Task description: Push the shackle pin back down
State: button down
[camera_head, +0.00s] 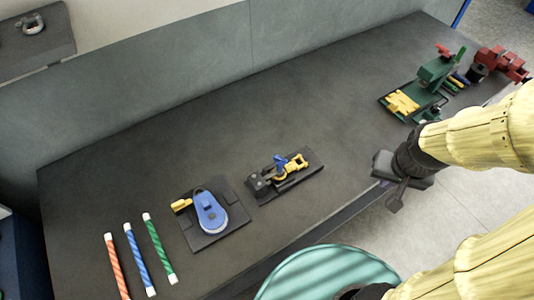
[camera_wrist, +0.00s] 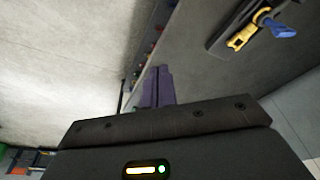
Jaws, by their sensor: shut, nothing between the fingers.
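A yellow shackle (camera_head: 297,163) lies on a dark plate (camera_head: 302,179) in the middle of the bench, with a blue part (camera_head: 280,161) beside it that looks like its pin. In the wrist view the yellow shackle (camera_wrist: 241,36) and the blue part (camera_wrist: 284,31) show at the top right. How far the pin stands out cannot be told at this size. My gripper (camera_head: 394,207) is at the bench's front edge, right of the shackle and clear of it. Its fingers, also in the wrist view (camera_wrist: 158,85), are shut and empty.
A blue block (camera_head: 209,213) with a yellow piece sits on a plate to the left. Orange, blue and green rods (camera_head: 152,249) lie further left. A green device (camera_head: 434,77) and red vise (camera_head: 499,63) stand at the far right. A teal round top (camera_head: 325,274) is in front.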

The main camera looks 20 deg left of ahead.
jog(key=shift+a, duration=0.3)
jog(key=w+a+r+n+g+p, duration=0.1)
jog(key=w+a+n, duration=0.1)
jog(key=a, duration=0.6)
jog(key=w+a+r+n+p, duration=0.1)
jog(key=a+n, duration=0.3)
jog(key=a, duration=0.5)
jog(key=w+a+r+n+g+p, duration=0.1)
jog(key=w+a+n, duration=0.3)
jog(key=a, duration=0.5)
jog(key=shift+r+g+p, duration=0.3)
jog(key=shift+r+p, duration=0.05)
jog(key=shift+p, duration=0.2)
jog(key=shift+w, duration=0.1)
